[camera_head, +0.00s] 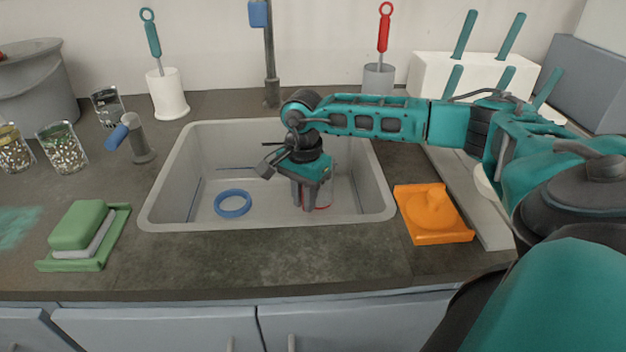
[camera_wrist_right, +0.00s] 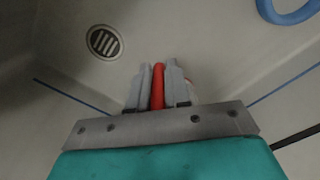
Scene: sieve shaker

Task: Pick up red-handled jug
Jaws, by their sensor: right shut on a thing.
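My right gripper (camera_head: 312,196) reaches down into the grey sink, right of its middle. In the right wrist view its fingers (camera_wrist_right: 158,88) are shut on a red handle (camera_wrist_right: 157,82). This is the handle of the red-handled jug. Most of the jug is hidden behind the gripper; a little red (camera_head: 322,206) shows low by the fingers in the head view, and a small pale and red part shows right of the fingers in the wrist view. I cannot tell whether the jug touches the sink floor. My left gripper is not in view.
The sink (camera_head: 180,190) has raised walls around my gripper. A blue ring (camera_head: 233,216) lies left on its floor. A tap (camera_head: 270,60) stands behind. The front counter is clear.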

